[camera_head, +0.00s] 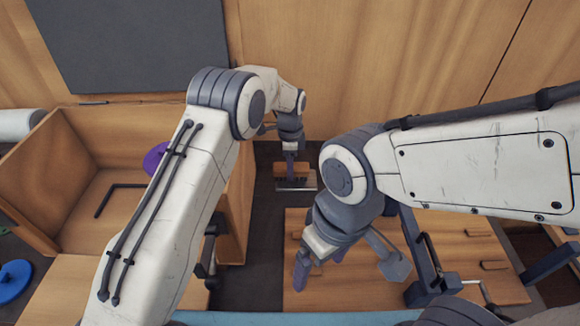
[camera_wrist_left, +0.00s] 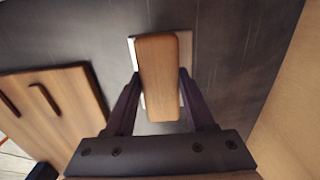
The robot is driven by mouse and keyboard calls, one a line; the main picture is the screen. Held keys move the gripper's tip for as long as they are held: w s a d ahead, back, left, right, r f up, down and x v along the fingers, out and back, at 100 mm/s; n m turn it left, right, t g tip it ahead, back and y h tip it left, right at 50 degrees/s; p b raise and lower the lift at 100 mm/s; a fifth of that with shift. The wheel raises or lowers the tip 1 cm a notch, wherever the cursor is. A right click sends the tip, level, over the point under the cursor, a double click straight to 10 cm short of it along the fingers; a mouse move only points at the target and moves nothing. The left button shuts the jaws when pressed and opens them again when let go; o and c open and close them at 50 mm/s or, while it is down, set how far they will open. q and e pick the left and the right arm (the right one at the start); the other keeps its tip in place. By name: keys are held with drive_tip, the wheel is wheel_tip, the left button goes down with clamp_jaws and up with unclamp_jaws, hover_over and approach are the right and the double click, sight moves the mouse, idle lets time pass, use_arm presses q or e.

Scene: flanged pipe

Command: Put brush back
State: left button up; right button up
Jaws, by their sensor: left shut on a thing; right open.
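The brush shows in the left wrist view as a wooden block (camera_wrist_left: 160,75) with a pale edge behind it. In the head view the brush (camera_head: 296,184) is small, at the far middle over the dark surface, with a pale lower part. My left gripper (camera_head: 291,165) is above it; in its wrist view the two dark fingers (camera_wrist_left: 158,95) are shut on the wooden block from both sides. I cannot tell whether the brush touches the surface. My right gripper (camera_head: 301,272) is open and empty over the wooden board, lower in the head view.
A wooden box (camera_head: 50,170) at left holds a black hex key (camera_head: 112,190) and a purple disc (camera_head: 155,157). A blue disc (camera_head: 14,281) lies at far left. A wooden board (camera_head: 460,250) with slots carries a dark clamp frame (camera_head: 425,262) at right. A wooden wall (camera_head: 330,70) stands behind.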

use_arm(q)
drive_tip(key=shift+f, duration=0.45)
drive_tip(key=shift+f, duration=0.1)
drive_tip(key=o, duration=1.3)
drive_tip(key=shift+f, duration=0.1)
